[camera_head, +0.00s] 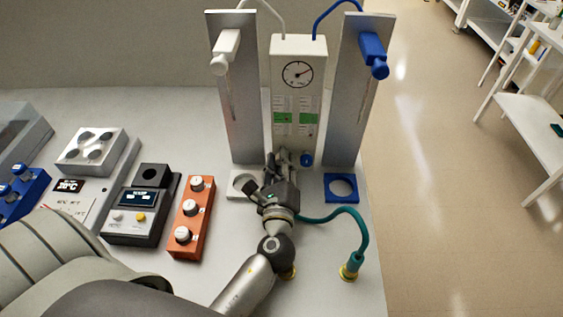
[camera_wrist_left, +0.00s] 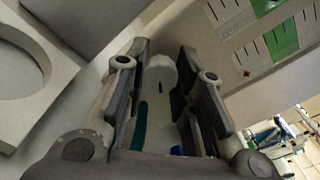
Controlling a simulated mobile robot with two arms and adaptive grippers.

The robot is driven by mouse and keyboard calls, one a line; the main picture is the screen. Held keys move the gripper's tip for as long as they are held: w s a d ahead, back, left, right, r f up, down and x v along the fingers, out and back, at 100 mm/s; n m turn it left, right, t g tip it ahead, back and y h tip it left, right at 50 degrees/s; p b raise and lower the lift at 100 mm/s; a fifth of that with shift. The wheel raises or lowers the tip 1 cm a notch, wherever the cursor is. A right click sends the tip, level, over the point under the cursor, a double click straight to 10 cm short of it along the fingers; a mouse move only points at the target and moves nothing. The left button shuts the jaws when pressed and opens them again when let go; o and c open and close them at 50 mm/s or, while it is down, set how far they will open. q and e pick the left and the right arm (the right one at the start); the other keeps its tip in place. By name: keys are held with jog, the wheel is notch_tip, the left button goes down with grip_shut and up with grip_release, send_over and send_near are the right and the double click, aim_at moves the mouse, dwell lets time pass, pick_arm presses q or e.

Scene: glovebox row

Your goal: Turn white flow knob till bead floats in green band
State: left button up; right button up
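The white flow knob (camera_wrist_left: 160,75) shows in the left wrist view between the two fingers of my left gripper (camera_wrist_left: 164,50). The fingers stand on either side of it with a narrow gap, and contact is not clear. In the head view my left gripper (camera_head: 281,158) is at the foot of the white flow panel (camera_head: 298,50) and hides this knob. Two green bands (camera_head: 283,118) (camera_head: 309,118) mark the panel's scales. They show tilted in the left wrist view (camera_wrist_left: 283,40), with small red marks nearby. I cannot make out a bead. My right gripper is not in view.
A blue knob (camera_head: 306,159) sits right beside my gripper. Metal stands carry a white (camera_head: 227,50) and a blue holder (camera_head: 374,55). A teal hose (camera_head: 345,212) curves at right. An orange knob box (camera_head: 194,217) stands left. The bench's right edge is near.

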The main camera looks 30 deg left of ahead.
pick_arm(q)
jog(key=o, duration=0.5)
jog(key=shift+r, duration=0.1)
jog(key=shift+c, duration=0.2)
jog(key=shift+s, duration=0.1)
jog(key=v, duration=0.7)
jog(key=shift+s, duration=0.15)
